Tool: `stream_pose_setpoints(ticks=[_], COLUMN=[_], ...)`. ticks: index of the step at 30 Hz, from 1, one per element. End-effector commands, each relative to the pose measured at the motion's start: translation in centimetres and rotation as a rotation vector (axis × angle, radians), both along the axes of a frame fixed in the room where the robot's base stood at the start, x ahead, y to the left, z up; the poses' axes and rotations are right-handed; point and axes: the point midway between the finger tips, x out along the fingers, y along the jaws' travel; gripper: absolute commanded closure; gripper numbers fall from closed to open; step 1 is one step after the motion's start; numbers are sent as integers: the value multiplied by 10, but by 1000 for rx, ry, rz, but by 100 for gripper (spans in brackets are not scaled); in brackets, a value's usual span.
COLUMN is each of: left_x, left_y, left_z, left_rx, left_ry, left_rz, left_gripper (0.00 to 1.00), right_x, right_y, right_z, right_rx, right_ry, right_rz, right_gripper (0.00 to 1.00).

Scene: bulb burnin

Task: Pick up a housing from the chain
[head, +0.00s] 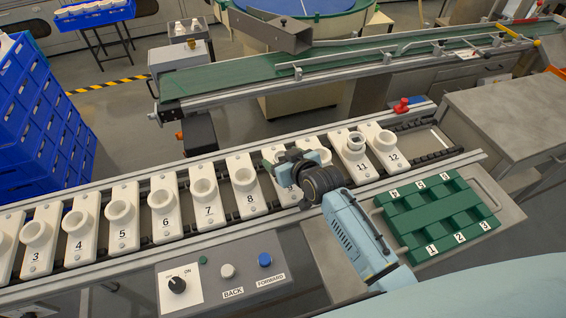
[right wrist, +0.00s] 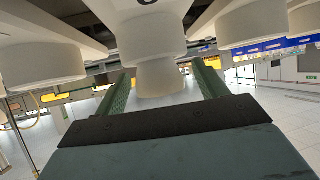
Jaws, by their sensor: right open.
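The chain (head: 148,238) carries a row of white numbered carriers, each with a round cup. My right gripper (head: 294,157) is over the row around carriers 9 and 10 and hides much of them. In the right wrist view a white housing (right wrist: 160,80), narrower than the cup (right wrist: 150,38) it sits in, stands between the two green fingers. The fingers are open on either side, and a gap shows at the right. Which carrier holds it is hard to tell. Carrier 11 (head: 357,145) bears a taller ring with a dark opening. My left gripper is not in view.
A green tray (head: 436,212) with numbered slots lies right of my right arm. A control panel (head: 222,277) with a knob and buttons is in front of the chain. A green conveyor (head: 240,78) runs behind. Blue crates (head: 38,120) stand at the left.

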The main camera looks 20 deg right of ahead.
Motion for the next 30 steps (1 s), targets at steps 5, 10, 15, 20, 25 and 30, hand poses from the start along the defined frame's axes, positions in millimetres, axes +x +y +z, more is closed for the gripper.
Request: stream_pose_setpoints(ticks=[5,10,15,20,25,30], left_x=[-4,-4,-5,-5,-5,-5], left_y=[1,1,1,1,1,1], left_z=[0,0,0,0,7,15], left_rx=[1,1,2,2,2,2], left_ry=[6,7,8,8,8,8], left_rz=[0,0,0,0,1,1], left_gripper=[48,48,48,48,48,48], right_x=[0,0,-1,-1,0,0], right_y=[0,0,0,0,0,0], right_z=[0,0,0,2,23,60], right_rx=[0,-1,-1,-1,-1,0], right_ry=[0,1,1,0,-2,-4], right_rz=[0,0,0,0,1,0], right_gripper=[40,62,75,75,75,75])
